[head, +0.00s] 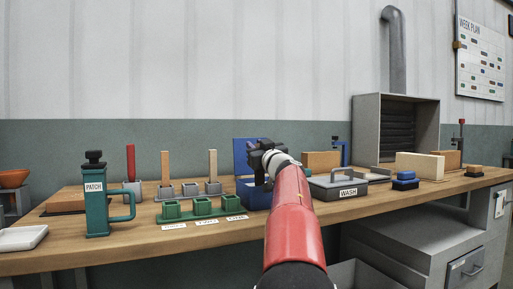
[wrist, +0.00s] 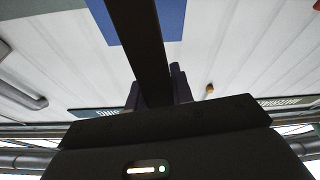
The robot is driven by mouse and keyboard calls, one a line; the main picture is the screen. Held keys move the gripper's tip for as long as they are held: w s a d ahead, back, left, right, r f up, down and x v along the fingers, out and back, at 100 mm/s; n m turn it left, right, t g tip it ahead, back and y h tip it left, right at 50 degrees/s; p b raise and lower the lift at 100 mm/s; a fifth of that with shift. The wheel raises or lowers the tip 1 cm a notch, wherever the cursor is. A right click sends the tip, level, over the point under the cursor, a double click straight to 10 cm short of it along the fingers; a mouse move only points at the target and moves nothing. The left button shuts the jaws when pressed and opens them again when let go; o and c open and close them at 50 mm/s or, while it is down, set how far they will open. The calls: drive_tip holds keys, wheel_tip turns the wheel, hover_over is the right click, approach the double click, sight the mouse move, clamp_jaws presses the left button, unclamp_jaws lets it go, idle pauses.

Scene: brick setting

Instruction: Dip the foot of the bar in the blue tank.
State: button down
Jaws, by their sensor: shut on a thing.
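The blue tank (head: 253,194) stands on the bench beyond my arm, with a raised blue panel (head: 243,153) at its back. My arm hides part of the tank. My gripper (head: 263,160) is over the tank's area in the head view. In the wrist view, my gripper (wrist: 158,98) is shut on a long dark bar (wrist: 139,40), which runs up out of the frame. The bar's foot is not visible, and I cannot tell whether it is inside the tank or above it. A blue surface (wrist: 171,18) shows behind the bar.
Left of the tank are grey holders (head: 190,188), two with wooden bars (head: 165,168), and green cups (head: 203,206). A teal PATCH pump (head: 96,200) is further left. Right of my arm are a grey WASH tray (head: 336,187) and wooden blocks (head: 420,165).

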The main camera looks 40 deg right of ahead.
drive_tip(key=shift+f+b, duration=0.35)
drive_tip(key=shift+f, duration=0.2)
idle(1.1)
wheel_tip(320, 180, up, 5)
drive_tip(key=p, duration=0.6)
drive_tip(key=shift+r, duration=0.2)
drive_tip(key=shift+r+p, duration=0.7)
drive_tip(key=shift+r, duration=0.2)
drive_tip(key=shift+f, duration=0.1)
